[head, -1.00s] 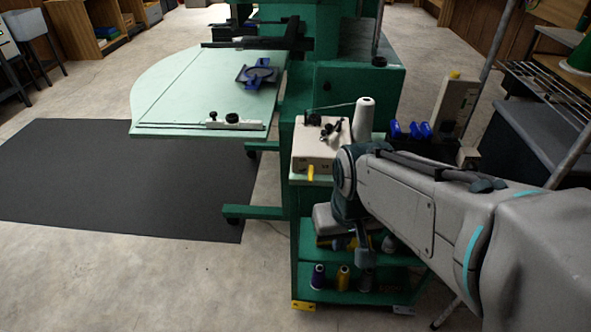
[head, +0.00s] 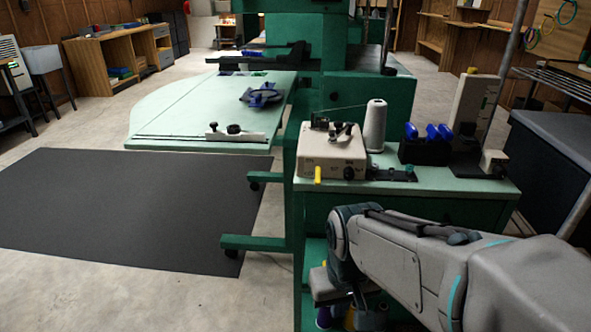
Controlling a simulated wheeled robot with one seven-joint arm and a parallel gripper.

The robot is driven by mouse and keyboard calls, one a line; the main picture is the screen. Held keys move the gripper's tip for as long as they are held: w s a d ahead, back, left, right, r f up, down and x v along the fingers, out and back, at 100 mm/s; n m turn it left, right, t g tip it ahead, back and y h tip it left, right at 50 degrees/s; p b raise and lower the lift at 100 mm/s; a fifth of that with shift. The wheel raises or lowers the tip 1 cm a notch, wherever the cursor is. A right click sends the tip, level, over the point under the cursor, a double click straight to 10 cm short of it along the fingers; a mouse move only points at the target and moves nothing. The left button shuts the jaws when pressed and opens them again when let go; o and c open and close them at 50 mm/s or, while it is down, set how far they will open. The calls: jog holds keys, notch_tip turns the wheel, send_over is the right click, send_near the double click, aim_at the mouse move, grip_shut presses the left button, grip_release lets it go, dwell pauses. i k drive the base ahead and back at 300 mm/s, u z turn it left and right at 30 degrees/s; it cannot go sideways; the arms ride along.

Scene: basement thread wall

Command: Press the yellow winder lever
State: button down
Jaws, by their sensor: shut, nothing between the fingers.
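The yellow winder lever (head: 318,175) is a small upright tab at the lower left front of a cream winder box (head: 331,152). The box sits on the left end of a pale green cart top. A white thread cone (head: 375,126) stands to its right, with a thread running to the box. My gripper (head: 358,316) hangs from the end of my arm, below the cart top and apart from the lever. It is shut and empty, with its tip near the bottom picture edge and hard to make out.
Blue spools in a black holder (head: 426,150) and a tall cream unit (head: 472,105) stand farther right on the cart top (head: 440,182). A green machine with a pale table (head: 190,120) is behind left. A dark mat (head: 130,205) covers open floor at left.

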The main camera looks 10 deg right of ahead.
aim_at(319, 170)
jog(key=u, duration=1.15)
jog(key=k, duration=1.35)
jog(key=z, duration=0.95)
jog(key=i, duration=0.95)
jog(key=z, duration=0.05)
